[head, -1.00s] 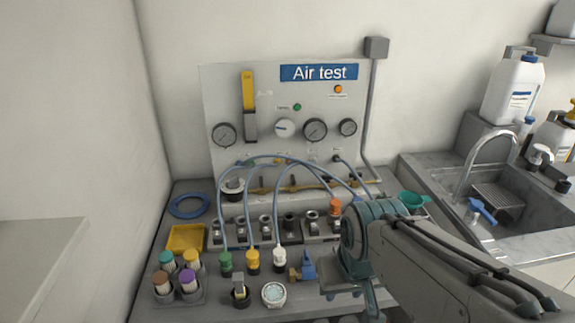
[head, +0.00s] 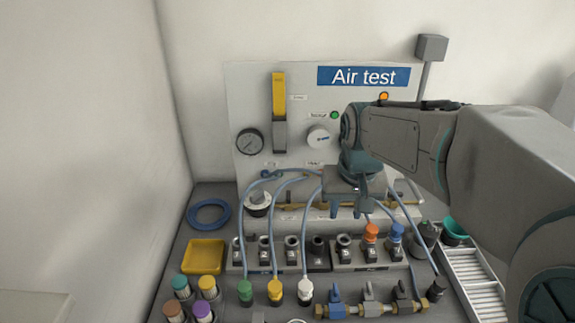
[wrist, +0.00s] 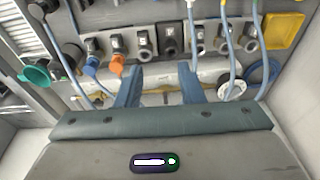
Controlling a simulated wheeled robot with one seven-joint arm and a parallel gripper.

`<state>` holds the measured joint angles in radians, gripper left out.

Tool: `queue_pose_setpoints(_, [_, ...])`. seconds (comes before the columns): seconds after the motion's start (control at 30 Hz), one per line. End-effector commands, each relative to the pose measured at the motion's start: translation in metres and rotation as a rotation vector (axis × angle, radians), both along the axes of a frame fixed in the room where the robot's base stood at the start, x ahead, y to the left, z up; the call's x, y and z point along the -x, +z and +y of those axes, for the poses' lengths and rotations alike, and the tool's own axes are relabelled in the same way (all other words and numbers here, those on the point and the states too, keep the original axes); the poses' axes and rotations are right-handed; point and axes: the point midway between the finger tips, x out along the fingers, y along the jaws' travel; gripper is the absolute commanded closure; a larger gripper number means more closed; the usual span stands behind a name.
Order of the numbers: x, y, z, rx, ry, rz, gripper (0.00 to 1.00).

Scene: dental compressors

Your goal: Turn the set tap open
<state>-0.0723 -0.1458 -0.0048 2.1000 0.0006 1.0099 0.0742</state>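My gripper (head: 349,207) is in front of the lower part of the Air test panel (head: 300,95), above the row of sockets. The wrist view shows its two fingers (wrist: 160,88) apart with nothing between them; a pale horizontal pipe (wrist: 165,75) lies beyond them. I cannot tell which tap is the set one. A yellow lever (head: 279,95) points up on the panel. My arm hides the panel's right part.
A white knob (head: 318,136) and a gauge (head: 250,142) are on the panel. Hoses (head: 270,225) arch over the socket row (head: 291,250). Orange (head: 371,232) and blue (head: 396,233) plugs stand at its right.

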Motion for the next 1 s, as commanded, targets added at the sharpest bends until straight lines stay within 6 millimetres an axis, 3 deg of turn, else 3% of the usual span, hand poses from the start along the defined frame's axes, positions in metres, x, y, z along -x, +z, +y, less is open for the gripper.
queue_pose_setpoints(0.03, [-0.022,0.009,0.006,0.0,0.004,0.017,0.65])
queue_pose_setpoints(0.2, [-0.088,0.02,0.027,-0.002,0.005,0.059,0.65])
queue_pose_setpoints(0.5, [-0.19,0.007,0.073,0.004,0.008,0.13,0.65])
queue_pose_setpoints(0.7, [-0.231,-0.014,0.098,0.011,0.009,0.164,0.65])
queue_pose_setpoints(1.0, [-0.247,-0.033,0.11,0.015,0.011,0.18,0.65])
